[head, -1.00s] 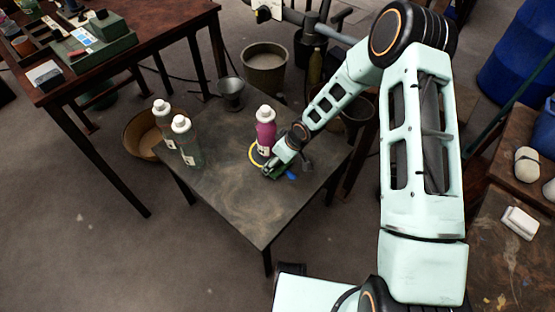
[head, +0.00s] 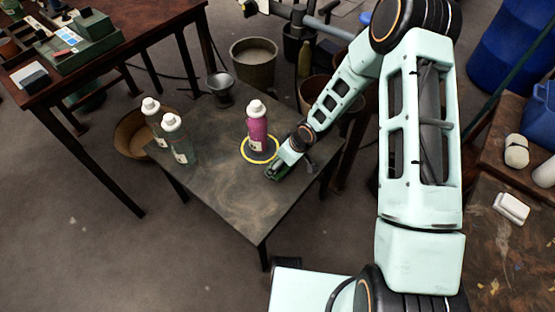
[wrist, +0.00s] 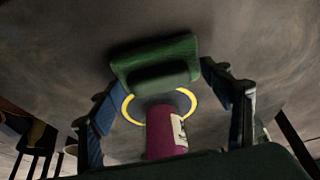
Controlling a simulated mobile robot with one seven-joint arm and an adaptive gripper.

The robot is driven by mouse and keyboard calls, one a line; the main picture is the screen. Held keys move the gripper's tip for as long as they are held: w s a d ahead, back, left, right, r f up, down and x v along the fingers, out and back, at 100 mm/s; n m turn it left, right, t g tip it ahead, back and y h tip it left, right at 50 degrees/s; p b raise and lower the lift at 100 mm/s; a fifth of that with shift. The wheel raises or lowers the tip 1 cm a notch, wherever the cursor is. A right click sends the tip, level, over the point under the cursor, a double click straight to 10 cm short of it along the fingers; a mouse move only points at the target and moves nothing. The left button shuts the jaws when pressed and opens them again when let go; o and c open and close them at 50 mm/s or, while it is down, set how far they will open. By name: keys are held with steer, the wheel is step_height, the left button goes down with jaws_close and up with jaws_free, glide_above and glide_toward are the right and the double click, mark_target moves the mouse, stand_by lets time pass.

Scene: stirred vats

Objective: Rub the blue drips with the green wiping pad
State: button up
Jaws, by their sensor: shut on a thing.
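My gripper (head: 278,171) is low over the dark table (head: 225,197), shut on the green wiping pad (wrist: 155,62). The pad shows between the two fingertips in the wrist view, and a bit of it (head: 273,174) shows in the head view, at the table top. I cannot see exact contact. No blue drips are visible now; the pad and gripper cover the spot where blue showed earlier, so I cannot tell if any is left there.
A magenta bottle with a white cap (head: 257,130) stands inside a yellow ring (head: 246,155) on the table, close beside my gripper. Two pale bottles (head: 180,145) stand at the left edge. A grey cup (head: 220,92) is at the back corner. The table's front is clear.

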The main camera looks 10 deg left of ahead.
mark_target(286, 169)
steer(key=shift+s+d+f, duration=0.1)
steer(key=shift+s+d, duration=0.35)
steer(key=shift+d, duration=0.25)
steer(key=shift+s+d, duration=0.4)
steer(key=shift+d, duration=0.3)
steer(key=shift+a, duration=0.1)
steer(key=shift+w+a+b, duration=0.25)
steer(key=shift+w+a, duration=0.4)
steer(key=shift+a, duration=0.45)
steer(key=shift+w+a+b, duration=0.25)
steer(key=shift+w+a, duration=0.35)
steer(key=shift+a, duration=0.45)
steer(key=shift+w+a+b, duration=0.25)
steer(key=shift+w+a, duration=0.4)
steer(key=shift+a, duration=0.45)
step_height(286, 169, up, 6)
steer(key=p, duration=0.4)
